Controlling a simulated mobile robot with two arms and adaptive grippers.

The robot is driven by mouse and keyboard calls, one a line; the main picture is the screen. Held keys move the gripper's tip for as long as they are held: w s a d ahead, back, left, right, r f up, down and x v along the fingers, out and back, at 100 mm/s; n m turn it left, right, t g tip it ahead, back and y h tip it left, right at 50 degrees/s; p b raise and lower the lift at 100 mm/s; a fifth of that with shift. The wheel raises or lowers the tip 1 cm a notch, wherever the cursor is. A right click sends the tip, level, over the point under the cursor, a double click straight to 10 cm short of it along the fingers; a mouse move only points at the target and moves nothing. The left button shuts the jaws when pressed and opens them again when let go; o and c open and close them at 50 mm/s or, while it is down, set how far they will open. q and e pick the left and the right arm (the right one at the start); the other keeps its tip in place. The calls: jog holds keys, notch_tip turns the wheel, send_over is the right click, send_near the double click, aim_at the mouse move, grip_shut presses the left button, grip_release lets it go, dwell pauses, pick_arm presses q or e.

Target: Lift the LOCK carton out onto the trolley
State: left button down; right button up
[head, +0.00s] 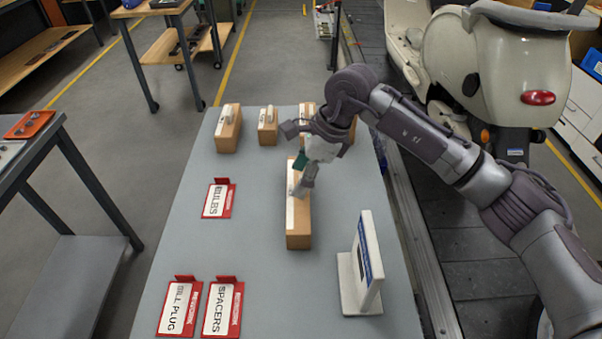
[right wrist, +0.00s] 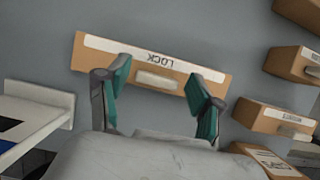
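The LOCK carton (head: 298,238) is a long brown box on the grey table top. In the right wrist view the LOCK carton (right wrist: 85,57) shows a white label strip and a pale raised grip on top. My right gripper (head: 301,180) is above the carton's middle. In the right wrist view my right gripper (right wrist: 157,72) has its teal fingers spread apart, one on each side of the raised grip, with nothing between them clearly held. Whether the fingertips touch the carton cannot be told. My left gripper is not in view. I cannot tell which surface is the trolley.
Several other cartons (head: 228,133) stand at the table's far end. Red-framed cards, including BULBS (head: 217,200) and SPACERS (head: 222,308), lie on the left half. A white stand (head: 371,250) rises at the right. A dark-framed bench (head: 60,200) is to the left; a scooter (head: 490,70) is behind my arm.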

jog(key=shift+o, duration=0.6)
jog(key=shift+d+r, duration=0.1)
jog(key=shift+r, duration=0.05)
jog(key=v, duration=1.1)
jog(key=shift+r, duration=0.35)
